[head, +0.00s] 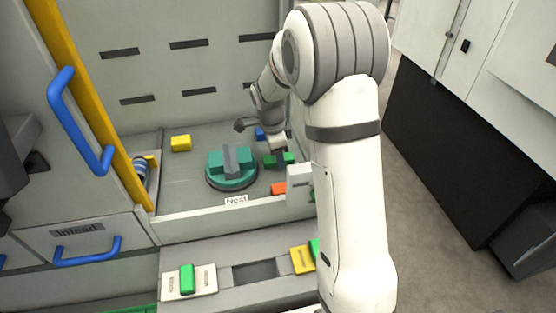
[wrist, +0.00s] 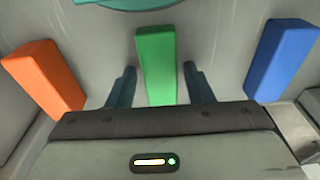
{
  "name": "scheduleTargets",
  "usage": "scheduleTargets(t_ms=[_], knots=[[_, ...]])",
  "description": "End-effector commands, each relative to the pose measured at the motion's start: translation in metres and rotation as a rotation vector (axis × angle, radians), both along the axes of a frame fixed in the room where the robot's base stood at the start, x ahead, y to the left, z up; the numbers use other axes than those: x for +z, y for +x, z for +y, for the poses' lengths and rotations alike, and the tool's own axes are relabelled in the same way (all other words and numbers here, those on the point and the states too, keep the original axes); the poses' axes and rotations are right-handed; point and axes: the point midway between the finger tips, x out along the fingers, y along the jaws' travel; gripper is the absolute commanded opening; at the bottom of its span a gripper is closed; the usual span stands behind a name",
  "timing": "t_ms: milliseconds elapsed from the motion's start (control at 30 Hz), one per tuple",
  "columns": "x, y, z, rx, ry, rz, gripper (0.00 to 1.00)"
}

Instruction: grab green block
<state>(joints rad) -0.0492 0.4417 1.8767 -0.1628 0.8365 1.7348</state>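A green block (wrist: 156,62) stands out between the two fingers of my gripper (wrist: 160,68) in the wrist view. The fingers are spread, with a gap on each side of the block, and I see no contact. In the head view the green block (head: 289,158) is in the machine's tray, right of the round teal fixture, partly covered by my gripper (head: 279,160).
An orange block (wrist: 42,74) is left and a blue block (wrist: 283,58) right of the green one. The teal fixture (head: 225,183) and a yellow block (head: 181,143) are in the tray (head: 185,195).

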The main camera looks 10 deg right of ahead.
Motion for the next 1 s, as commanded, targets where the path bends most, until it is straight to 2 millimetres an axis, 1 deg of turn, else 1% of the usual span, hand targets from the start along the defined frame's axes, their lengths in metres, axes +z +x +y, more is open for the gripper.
scheduleTargets(t_ms=[33,400,467,767,867,1000], knots=[[0.0,0.0,0.0,0.0,0.0,0.0,0.43],[0.0,0.0,0.001,0.001,0.0,0.0,0.12],[0.001,0.0,0.001,0.001,0.0,-0.001,0.08],[0.003,0.0,0.001,0.002,0.0,-0.002,0.08],[0.011,0.001,0.001,0.002,0.0,-0.003,0.08],[0.03,0.001,0.001,0.003,0.0,-0.005,0.08]])
